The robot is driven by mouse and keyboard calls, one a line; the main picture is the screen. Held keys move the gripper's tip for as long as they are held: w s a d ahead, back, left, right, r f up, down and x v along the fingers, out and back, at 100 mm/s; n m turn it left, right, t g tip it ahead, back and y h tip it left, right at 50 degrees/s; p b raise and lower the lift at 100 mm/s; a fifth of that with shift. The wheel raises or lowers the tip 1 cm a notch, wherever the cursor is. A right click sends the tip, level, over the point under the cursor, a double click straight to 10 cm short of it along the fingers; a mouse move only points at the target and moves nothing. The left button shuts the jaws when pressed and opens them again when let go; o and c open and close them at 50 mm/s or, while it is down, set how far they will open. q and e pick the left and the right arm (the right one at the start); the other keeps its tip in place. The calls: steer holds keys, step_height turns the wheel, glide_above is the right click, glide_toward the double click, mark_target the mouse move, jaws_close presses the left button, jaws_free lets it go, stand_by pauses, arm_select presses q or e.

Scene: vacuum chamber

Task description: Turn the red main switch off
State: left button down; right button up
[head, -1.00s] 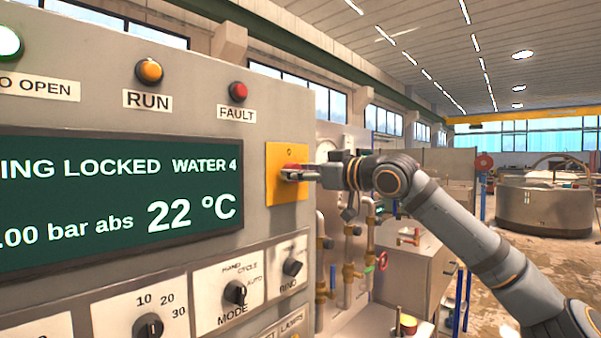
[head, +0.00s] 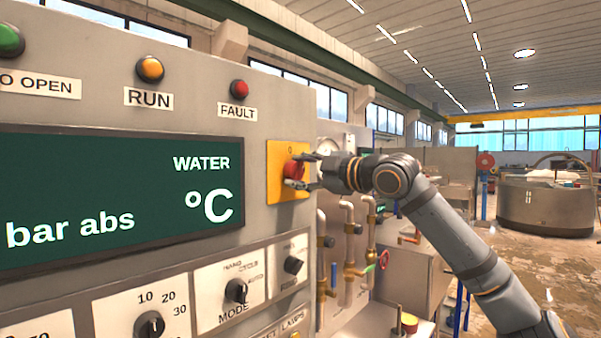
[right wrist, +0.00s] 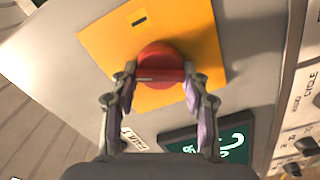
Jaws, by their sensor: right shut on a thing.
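The red main switch (head: 293,170) sits on a yellow plate (head: 276,188) at the right end of the grey panel. In the right wrist view the red knob (right wrist: 160,62) has a raised bar across it, and the yellow plate (right wrist: 205,40) lies behind. My right gripper (head: 303,172) is at the knob, its fingers on either side of the bar, and it is shut on it. In the right wrist view the fingertips of my right gripper (right wrist: 158,80) meet the two ends of the bar. The left gripper is not in view.
The display (head: 110,195) shows only "WATER", "bar abs" and "°C". The RUN lamp (head: 150,69) and FAULT lamp (head: 240,88) are above it, the MODE knob (head: 236,291) below. Pipes (head: 349,245) stand right of the panel, under my right arm.

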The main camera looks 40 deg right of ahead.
steer(key=n, duration=0.5)
steer(key=shift+f, duration=0.15)
stand_by(0.6)
steer(key=o, duration=1.1)
steer(key=shift+o, duration=0.2)
